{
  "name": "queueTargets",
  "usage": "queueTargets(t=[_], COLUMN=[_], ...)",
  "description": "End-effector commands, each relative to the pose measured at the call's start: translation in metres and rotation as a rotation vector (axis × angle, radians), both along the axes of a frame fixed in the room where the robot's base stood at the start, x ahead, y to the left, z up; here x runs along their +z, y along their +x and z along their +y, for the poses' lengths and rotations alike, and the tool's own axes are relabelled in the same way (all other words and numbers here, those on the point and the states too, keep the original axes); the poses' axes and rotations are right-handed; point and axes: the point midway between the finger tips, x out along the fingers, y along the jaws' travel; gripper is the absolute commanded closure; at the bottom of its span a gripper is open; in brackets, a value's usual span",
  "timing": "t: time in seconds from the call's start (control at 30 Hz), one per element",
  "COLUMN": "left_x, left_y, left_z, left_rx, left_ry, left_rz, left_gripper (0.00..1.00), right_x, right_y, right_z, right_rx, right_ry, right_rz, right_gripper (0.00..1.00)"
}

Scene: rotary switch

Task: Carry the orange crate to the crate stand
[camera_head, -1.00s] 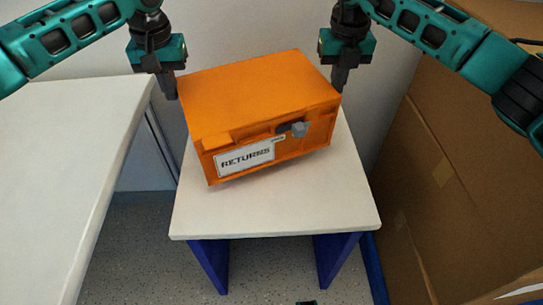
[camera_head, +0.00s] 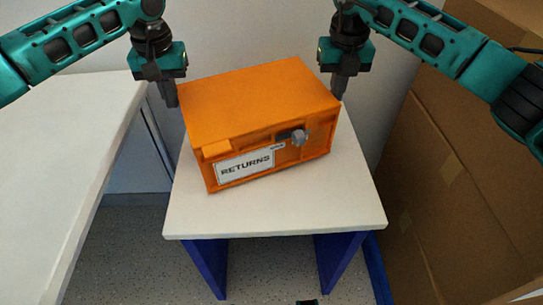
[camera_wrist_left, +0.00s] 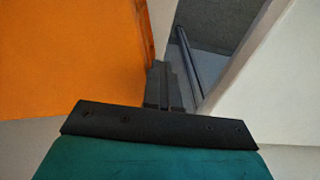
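The orange crate (camera_head: 255,95), with a white RETURNS label on its front, is over a white-topped stand (camera_head: 285,214) with blue legs. It sits slanted in the head view, its left front corner lowest; whether its underside touches the top I cannot tell. My left gripper (camera_head: 172,102) is at the crate's left side, fingers together with nothing visible between them. The left wrist view shows the left fingers (camera_wrist_left: 163,88) beside the crate's orange wall (camera_wrist_left: 70,60). My right gripper (camera_head: 338,95) is at the crate's right side, its fingers appearing together.
A long white table (camera_head: 55,150) stands to the left, with a gap between it and the stand. Large brown cardboard boxes (camera_head: 450,190) stand close on the right. A pale wall is behind. The front part of the stand's top is bare.

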Motion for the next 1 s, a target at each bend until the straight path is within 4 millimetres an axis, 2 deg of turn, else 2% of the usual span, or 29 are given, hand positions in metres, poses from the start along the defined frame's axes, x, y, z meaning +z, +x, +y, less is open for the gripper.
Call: queueTargets(t=[0.03, 0.13, 0.43, 0.53, 0.7, 0.8, 1.0], left_x=[-0.003, -0.001, 0.004, 0.005, 0.005, 0.004, 0.004], left_y=[-0.002, -0.002, 0.002, 0.004, 0.004, 0.004, 0.004], left_z=[-0.014, -0.013, 0.005, 0.014, 0.019, 0.02, 0.021], left_rx=[-0.026, -0.026, -0.027, -0.027, -0.027, -0.026, -0.023], left_ry=[-0.023, -0.022, -0.014, -0.008, -0.005, -0.004, -0.002], left_rz=[-0.004, -0.002, -0.021, -0.028, -0.03, -0.03, -0.029], left_gripper=[1.0, 1.0, 1.0, 0.91, 0.75, 0.74, 0.74], right_x=[-0.002, 0.0, 0.0, -0.001, -0.002, -0.002, -0.002], right_y=[-0.001, -0.001, 0.0, 0.0, 0.0, 0.0, 0.0], right_z=[0.013, 0.012, -0.007, -0.016, -0.021, -0.022, -0.023], right_rx=[0.02, 0.02, 0.016, 0.012, 0.012, 0.01, 0.009], right_ry=[0.024, 0.024, 0.028, 0.028, 0.027, 0.025, 0.023], right_rz=[-0.008, -0.006, -0.008, -0.008, -0.007, -0.007, -0.006], right_gripper=[1.0, 1.0, 1.0, 1.0, 1.0, 1.0, 0.83])
